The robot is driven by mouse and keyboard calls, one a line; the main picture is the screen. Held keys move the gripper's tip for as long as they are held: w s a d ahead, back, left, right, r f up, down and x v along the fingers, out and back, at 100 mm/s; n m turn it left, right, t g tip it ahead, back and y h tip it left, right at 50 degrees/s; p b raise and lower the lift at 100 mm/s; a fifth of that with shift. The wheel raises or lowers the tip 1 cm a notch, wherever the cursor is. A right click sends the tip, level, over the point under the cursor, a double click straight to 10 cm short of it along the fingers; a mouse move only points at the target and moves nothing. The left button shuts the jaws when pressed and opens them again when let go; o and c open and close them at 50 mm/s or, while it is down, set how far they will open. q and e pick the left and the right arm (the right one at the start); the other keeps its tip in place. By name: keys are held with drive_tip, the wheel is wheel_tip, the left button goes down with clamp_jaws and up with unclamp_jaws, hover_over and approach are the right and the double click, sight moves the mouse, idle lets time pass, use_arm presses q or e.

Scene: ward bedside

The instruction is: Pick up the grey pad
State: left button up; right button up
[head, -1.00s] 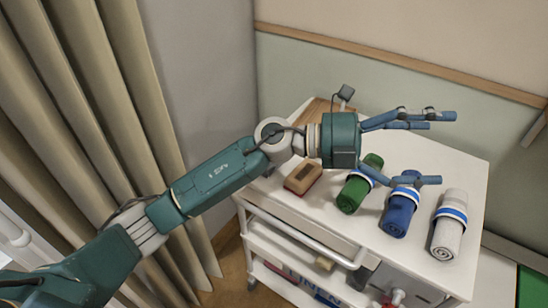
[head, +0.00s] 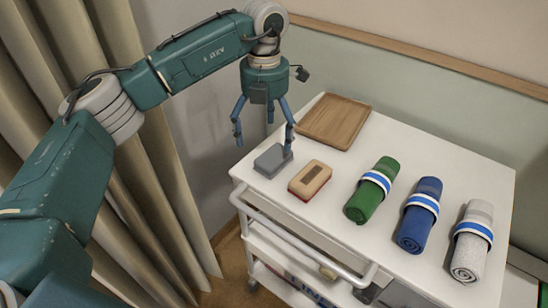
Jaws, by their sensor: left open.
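The grey pad (head: 271,161) lies on the white cart top at its left corner, beside a tan and red block. My left gripper (head: 263,142) points down with its fingers spread, above and just behind the pad. The right-hand finger reaches down close to the pad's far right edge; I cannot tell whether it touches. The left-hand finger hangs to the left of the pad, higher in the picture. Nothing is held. My right gripper does not show.
The tan and red block (head: 310,179) lies right of the pad. A wooden tray (head: 334,121) sits behind. Rolled green (head: 371,192), blue (head: 417,216) and light grey (head: 471,243) towels lie to the right. A rail (head: 290,237) runs along the cart's front. A curtain (head: 165,170) hangs left.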

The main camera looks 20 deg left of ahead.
sight(270, 153)
use_arm(q)
drive_tip(key=f, duration=0.1)
drive_tip(key=f+p, duration=0.1)
drive_tip(key=f, duration=0.1)
drive_tip(key=d+f+p, duration=0.1)
drive_tip(key=f, duration=0.1)
drive_tip(key=shift+f, duration=0.45)
drive_tip(key=c, duration=1.2)
